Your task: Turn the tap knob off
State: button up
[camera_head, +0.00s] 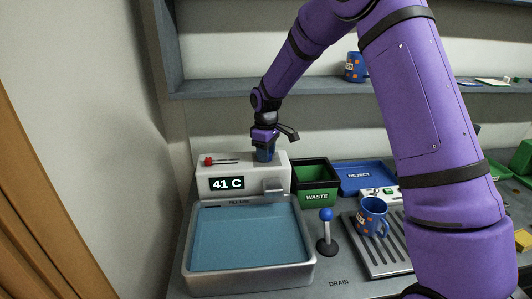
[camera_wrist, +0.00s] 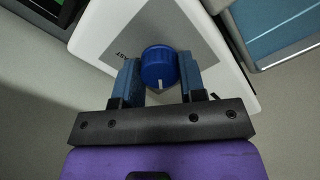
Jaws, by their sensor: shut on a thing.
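The tap knob (camera_wrist: 160,67) is a round blue knob with a white mark, seen in the wrist view on top of the white tap housing (camera_head: 221,181). My gripper (camera_wrist: 160,78) has its two blue fingers on either side of the knob, shut on it. In the head view my gripper (camera_head: 265,153) points down onto the right part of the housing and hides the knob. The housing's display (camera_head: 227,183) reads 41 C. A grey spout sits at the housing's front right, above the basin (camera_head: 300,277).
The basin holds blue water. A green waste bin (camera_head: 316,197) and a blue reject tray (camera_head: 365,178) stand right of the housing. A blue-ball lever (camera_head: 326,215) and a blue mug (camera_head: 371,214) on a drain rack stand in front. Another mug (camera_head: 356,67) is on the shelf.

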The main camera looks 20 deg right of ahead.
jog(key=o, duration=0.9)
jog(key=shift+r, duration=0.15)
notch_tip(320, 180, up, 11)
jog(key=shift+f, duration=0.2)
